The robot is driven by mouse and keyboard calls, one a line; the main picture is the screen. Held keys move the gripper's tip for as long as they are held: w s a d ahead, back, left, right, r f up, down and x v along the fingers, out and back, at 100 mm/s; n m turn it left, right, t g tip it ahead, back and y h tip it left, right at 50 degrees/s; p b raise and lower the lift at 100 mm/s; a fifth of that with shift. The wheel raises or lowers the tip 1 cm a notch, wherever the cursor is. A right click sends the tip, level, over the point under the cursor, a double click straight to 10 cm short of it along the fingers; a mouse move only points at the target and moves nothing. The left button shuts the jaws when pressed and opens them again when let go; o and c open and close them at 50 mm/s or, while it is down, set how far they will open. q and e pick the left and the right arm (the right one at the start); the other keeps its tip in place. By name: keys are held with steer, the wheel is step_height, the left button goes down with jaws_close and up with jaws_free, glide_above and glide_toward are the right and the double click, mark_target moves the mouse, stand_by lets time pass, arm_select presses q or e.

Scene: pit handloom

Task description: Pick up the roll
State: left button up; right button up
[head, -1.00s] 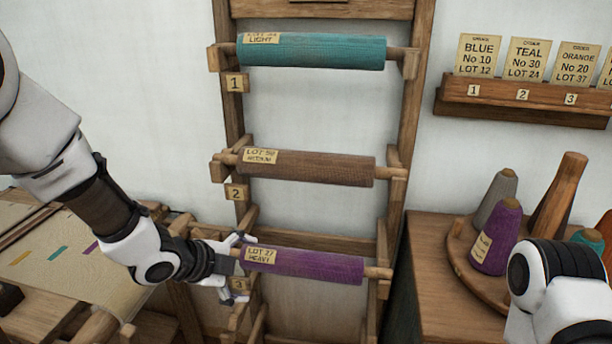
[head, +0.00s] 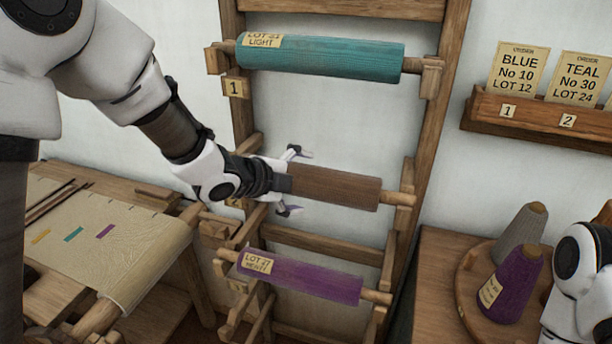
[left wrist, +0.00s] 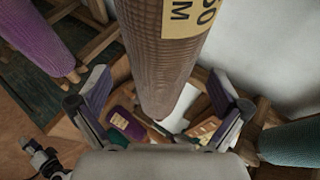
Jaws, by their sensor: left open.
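The brown roll (head: 335,187) lies across the middle rung of the wooden rack. My left gripper (head: 296,181) is open at its left part, one finger above it and one below. In the left wrist view the brown roll (left wrist: 165,60) runs between the spread fingers, with part of a cream label showing. I cannot tell whether the fingers touch it. The teal roll (head: 320,60), labelled LIGHT, rests above. The purple roll (head: 300,276), labelled LOT 27 HEAVY, rests below. The brown roll's label and left end are hidden in the head view.
The rack's uprights (head: 432,140) and pegs stand close around the rolls. A loom with cream cloth (head: 105,235) is at the left. Yarn cones (head: 515,285) stand on a round tray (head: 462,275) at the right. A card shelf (head: 540,120) hangs above.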

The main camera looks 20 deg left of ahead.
mark_target(311, 182)
arm_select(q)
steer(key=x, duration=0.4)
steer(key=shift+s+a+r, duration=0.1)
steer(key=shift+s+r, duration=0.1)
steer(key=shift+s+a+r, duration=0.15)
steer(key=shift+s, duration=0.1)
steer(key=c, duration=0.5)
steer(key=shift+s, duration=0.1)
steer(key=c, duration=1.1)
steer(key=shift+c, duration=1.2)
steer(key=shift+r, duration=0.1)
